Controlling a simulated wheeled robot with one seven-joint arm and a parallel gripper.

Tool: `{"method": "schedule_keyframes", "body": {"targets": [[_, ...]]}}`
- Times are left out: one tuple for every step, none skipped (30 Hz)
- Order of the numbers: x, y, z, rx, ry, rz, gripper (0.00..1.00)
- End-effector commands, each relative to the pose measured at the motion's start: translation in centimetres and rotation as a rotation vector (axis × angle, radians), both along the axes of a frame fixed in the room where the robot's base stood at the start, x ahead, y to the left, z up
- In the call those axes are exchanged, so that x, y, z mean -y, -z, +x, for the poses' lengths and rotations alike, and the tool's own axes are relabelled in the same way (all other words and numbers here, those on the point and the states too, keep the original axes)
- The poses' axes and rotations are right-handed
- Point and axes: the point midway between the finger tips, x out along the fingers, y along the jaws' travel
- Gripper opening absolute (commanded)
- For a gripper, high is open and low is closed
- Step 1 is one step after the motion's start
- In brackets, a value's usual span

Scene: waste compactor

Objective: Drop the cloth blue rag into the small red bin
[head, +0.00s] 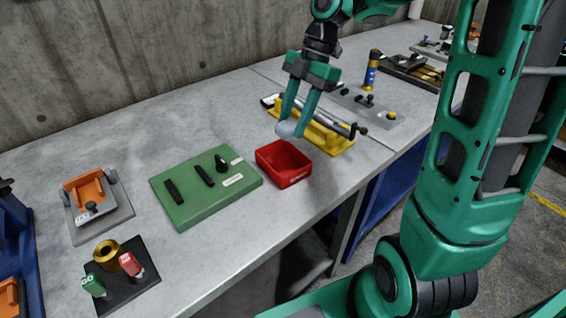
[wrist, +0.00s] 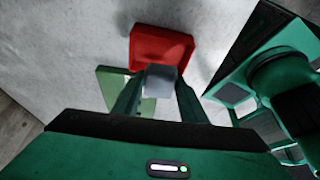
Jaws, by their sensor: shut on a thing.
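The small red bin (head: 283,164) stands open-topped on the grey workbench, right of a green board. My gripper (head: 290,125) is above and just behind the bin, pointing down. Its fingers are shut on a pale blue-grey piece (head: 288,130), which looks like the cloth rag. In the wrist view the rag (wrist: 161,80) sits between the fingertips, and the red bin (wrist: 160,42) lies beyond it. The rag overlaps the bin's near edge in that view. The bin's inside looks empty where it shows.
A yellow fixture (head: 325,140) with a dark bar stands close behind the bin on the right. The green board (head: 205,188) with black parts lies to the left. The bench's front edge is near the bin.

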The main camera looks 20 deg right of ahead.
Motion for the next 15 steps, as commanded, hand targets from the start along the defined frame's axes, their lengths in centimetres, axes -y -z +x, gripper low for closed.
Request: {"method": "schedule_keyframes", "body": {"targets": [[0.0, 0.6, -0.1, -0.004, 0.001, 0.0, 0.14], [0.0, 0.9, -0.1, -0.003, 0.001, 0.0, 0.14], [0.0, 1.2, 0.0, -0.002, 0.001, 0.0, 0.14], [0.0, 1.4, 0.0, -0.002, 0.001, 0.0, 0.14], [0.0, 1.6, 0.0, -0.002, 0.001, 0.0, 0.14], [0.0, 1.8, 0.0, -0.002, 0.001, 0.0, 0.14], [0.1, 2.0, 0.0, -0.002, 0.001, 0.001, 0.14], [0.1, 2.1, 0.0, -0.002, 0.001, -0.001, 0.14], [0.1, 2.2, 0.0, -0.001, 0.003, 0.0, 0.14], [0.1, 2.3, 0.0, -0.001, 0.003, 0.0, 0.14], [0.2, 2.3, 0.0, -0.001, 0.003, 0.0, 0.14], [0.2, 2.4, 0.0, 0.0, 0.003, 0.0, 0.14], [0.2, 2.4, 0.0, 0.0, 0.003, 0.0, 0.14], [0.2, 2.4, 0.0, 0.0, 0.004, -0.001, 0.14], [0.2, 2.4, 0.0, 0.0, 0.004, -0.001, 0.14]]}}
